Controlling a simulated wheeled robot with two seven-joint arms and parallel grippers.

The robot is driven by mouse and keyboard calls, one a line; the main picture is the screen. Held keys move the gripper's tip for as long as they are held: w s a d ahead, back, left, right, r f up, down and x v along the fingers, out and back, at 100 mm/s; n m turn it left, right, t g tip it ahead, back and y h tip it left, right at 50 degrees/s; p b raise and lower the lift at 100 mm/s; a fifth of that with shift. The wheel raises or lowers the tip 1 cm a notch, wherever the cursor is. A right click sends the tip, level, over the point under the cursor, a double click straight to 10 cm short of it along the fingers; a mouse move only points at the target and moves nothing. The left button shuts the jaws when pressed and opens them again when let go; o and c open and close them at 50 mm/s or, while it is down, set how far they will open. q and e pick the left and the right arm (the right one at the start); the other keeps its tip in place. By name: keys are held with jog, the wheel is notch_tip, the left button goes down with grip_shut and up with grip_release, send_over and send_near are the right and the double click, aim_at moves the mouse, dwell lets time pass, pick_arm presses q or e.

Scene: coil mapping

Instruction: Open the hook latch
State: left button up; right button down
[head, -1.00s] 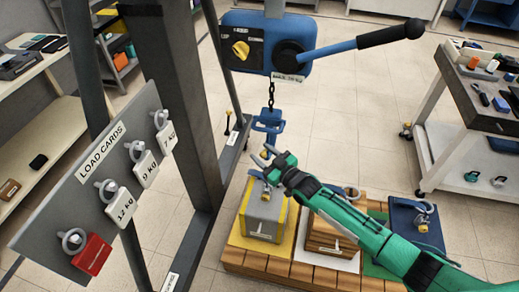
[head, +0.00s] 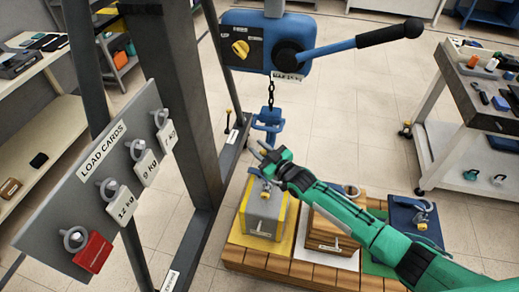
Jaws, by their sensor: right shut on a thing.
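A blue hook block (head: 267,120) hangs on a short dark chain from the blue lever hoist (head: 318,45). Its lower end, with the small yellowish hook latch (head: 264,152), is partly hidden by my gripper. My right gripper (head: 260,151) comes in from the lower right on the green arm. Its fingers are shut on the latch at the bottom of the hook, above the grey weight. The contact itself is small and hard to see. My left gripper is not in view.
A grey weight (head: 264,213), a wooden crate (head: 326,236) and a blue weight (head: 415,222) stand on a wooden pallet (head: 285,267) below. A load-card board (head: 75,200) is at left beside a dark post (head: 172,90). A tool cart (head: 470,110) stands at right.

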jog(key=shift+s+a+r+m+g+h+p, duration=0.1)
jog(key=shift+s+r+m+g+h+p, duration=0.1)
jog(key=shift+r+m+g+p, duration=0.5)
jog(key=shift+s+a+r+m+g+h+p, duration=0.15)
jog(key=shift+r+m+g+p, duration=0.2)
jog(key=shift+r+m+p, duration=0.55)
jog(key=shift+s+r+m+g+h+p, duration=0.2)
jog(key=shift+r+m+g+p, duration=0.35)
jog(key=shift+p, duration=0.4)
jog(key=shift+r, duration=0.15)
